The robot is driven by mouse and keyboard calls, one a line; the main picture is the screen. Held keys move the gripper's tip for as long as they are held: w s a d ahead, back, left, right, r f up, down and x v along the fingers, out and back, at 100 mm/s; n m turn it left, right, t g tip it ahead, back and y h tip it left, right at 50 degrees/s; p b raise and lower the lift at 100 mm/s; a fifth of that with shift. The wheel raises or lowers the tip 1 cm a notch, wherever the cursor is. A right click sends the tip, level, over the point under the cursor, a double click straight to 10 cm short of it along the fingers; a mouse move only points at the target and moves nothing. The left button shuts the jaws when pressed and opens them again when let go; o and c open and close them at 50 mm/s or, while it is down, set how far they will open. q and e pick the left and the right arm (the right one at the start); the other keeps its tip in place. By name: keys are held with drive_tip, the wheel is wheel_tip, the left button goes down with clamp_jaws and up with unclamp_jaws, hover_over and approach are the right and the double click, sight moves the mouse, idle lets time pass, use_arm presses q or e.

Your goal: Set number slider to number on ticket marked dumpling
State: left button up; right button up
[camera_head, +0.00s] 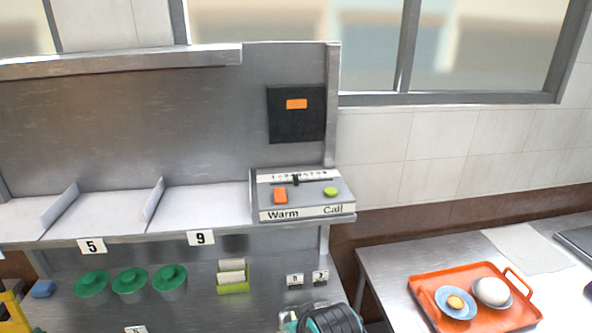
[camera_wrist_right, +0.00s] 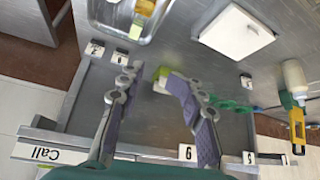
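The number slider is a scale with a black knob (camera_head: 295,180) on a grey control box (camera_head: 308,208), left of the scale's middle. The box has an orange button above "Warm" and a green button above "Call". In the right wrist view only its "Call" edge (camera_wrist_right: 45,153) shows. A green holder (camera_head: 233,288) with pale tickets (camera_head: 231,270) stands on the lower counter; no writing is legible. My right gripper (camera_wrist_right: 152,82) is open and empty, fingers pointing toward the counter, the green holder (camera_wrist_right: 161,80) partly behind one finger. My left gripper is not in view.
Three green-lidded pots (camera_head: 130,282) stand left of the holder. Small number cards (camera_head: 295,280) stand right of it. A black panel (camera_head: 296,115) hangs above the box. An orange tray (camera_head: 425,290) with dishes is on the right table. Shelf dividers stand left of the box.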

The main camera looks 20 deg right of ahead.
drive_tip(key=w+d+r+p, duration=0.2)
drive_tip(key=w+r+p, duration=0.3)
drive_tip(key=w+r, duration=0.45)
drive_tip(key=m+g+h+p, duration=0.1)
drive_tip(key=m+g+p, duration=0.2)
drive_tip(key=p, duration=1.3)
approach(296, 176)
wheel_tip(296, 176, down, 2)
drive_tip(key=x, duration=0.7)
drive_tip(key=shift+w, duration=0.4)
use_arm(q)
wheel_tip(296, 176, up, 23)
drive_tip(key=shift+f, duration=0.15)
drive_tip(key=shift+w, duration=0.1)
use_arm(e)
drive_tip(key=shift+d, duration=0.1)
clamp_jaws()
